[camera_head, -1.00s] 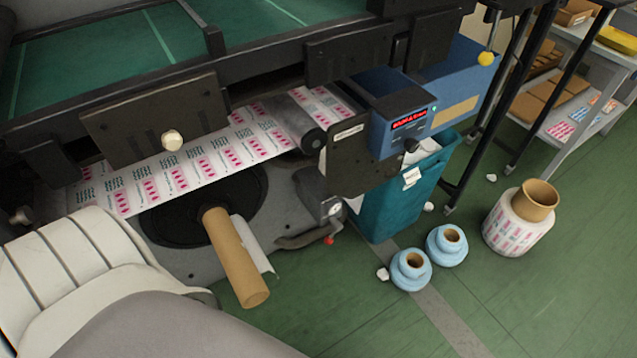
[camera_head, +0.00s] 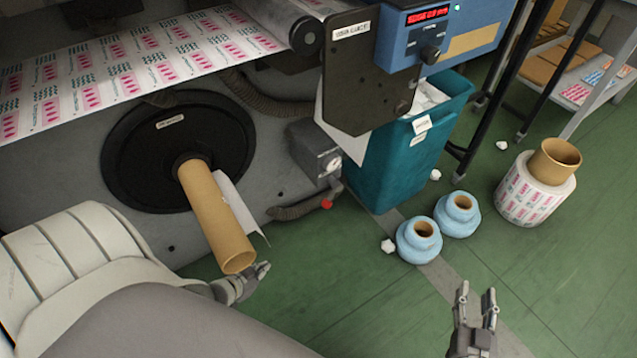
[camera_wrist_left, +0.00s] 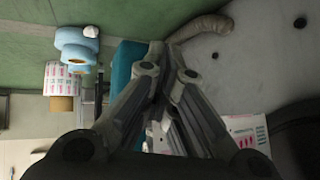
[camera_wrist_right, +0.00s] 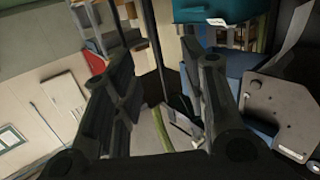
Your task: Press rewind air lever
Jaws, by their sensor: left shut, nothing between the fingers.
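The rewind air lever (camera_head: 327,203) has a red tip and hangs below a small dark box (camera_head: 317,150) on the machine's grey front, right of the round black hub. My left gripper (camera_head: 265,267) is shut and empty, low beside the free end of the cardboard core, below and left of the lever. In the left wrist view its fingers (camera_wrist_left: 163,50) meet; I cannot make out the lever there. My right gripper (camera_head: 476,290) is open and empty over the floor at the lower right, well apart from the lever. Its spread fingers also show in the right wrist view (camera_wrist_right: 165,65).
The cardboard core (camera_head: 218,220) juts out from the hub with a loose white flap. A dark hose (camera_head: 297,209) runs beside the lever. A teal bin (camera_head: 398,165) stands to its right.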

